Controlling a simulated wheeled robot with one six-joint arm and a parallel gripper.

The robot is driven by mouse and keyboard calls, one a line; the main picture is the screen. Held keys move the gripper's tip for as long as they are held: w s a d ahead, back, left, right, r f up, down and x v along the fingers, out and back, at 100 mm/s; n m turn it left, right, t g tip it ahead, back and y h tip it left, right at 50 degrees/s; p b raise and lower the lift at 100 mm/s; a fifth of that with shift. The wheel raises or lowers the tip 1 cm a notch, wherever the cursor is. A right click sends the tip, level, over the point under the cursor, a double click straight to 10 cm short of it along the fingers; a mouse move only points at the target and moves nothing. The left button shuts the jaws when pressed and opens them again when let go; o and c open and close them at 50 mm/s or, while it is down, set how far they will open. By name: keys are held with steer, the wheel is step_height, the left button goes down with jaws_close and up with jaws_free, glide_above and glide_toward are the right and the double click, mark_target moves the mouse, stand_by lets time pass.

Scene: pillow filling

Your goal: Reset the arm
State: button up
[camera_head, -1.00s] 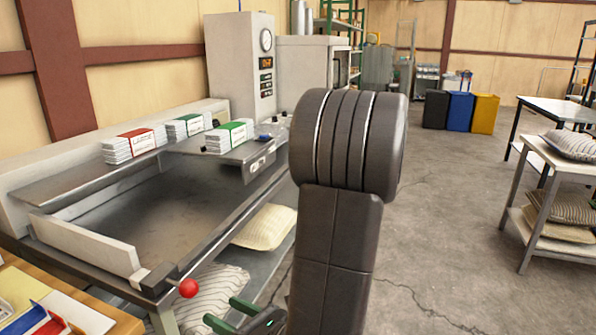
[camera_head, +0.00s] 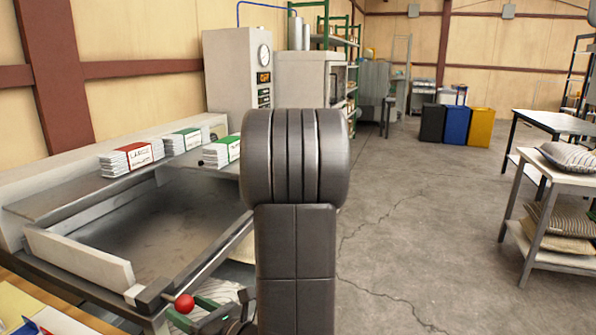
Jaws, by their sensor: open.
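My arm rises in the middle of the head view, its dark grey rounded joint and upright link nearest the camera. My gripper (camera_head: 188,311) shows low at the left of this link, with two green fingers spread apart. The fingers are open and I see nothing held between them. They are close to the red knob (camera_head: 184,303) at the front corner of the workbench in the picture; I cannot tell whether they touch it. The lower part of the gripper is cut off by the frame's edge and the arm.
A metal basin bench (camera_head: 130,290) with stacks of labelled packets (camera_head: 131,159) stands at the left. A striped pillow lies beneath it, partly hidden. A cart (camera_head: 566,179) with pillows stands at the right. Black, blue and yellow bins (camera_head: 457,123) stand farther back. The floor between is open.

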steer(key=shift+w+a, duration=0.2)
steer(key=shift+a, duration=0.15)
steer(key=shift+d, duration=0.1)
steer(key=shift+v, duration=6.1)
steer(key=x, duration=1.3)
steer(key=shift+a, duration=0.35)
steer(key=shift+w, duration=0.45)
steer(key=shift+w+d, duration=0.25)
steer(key=shift+w, duration=0.15)
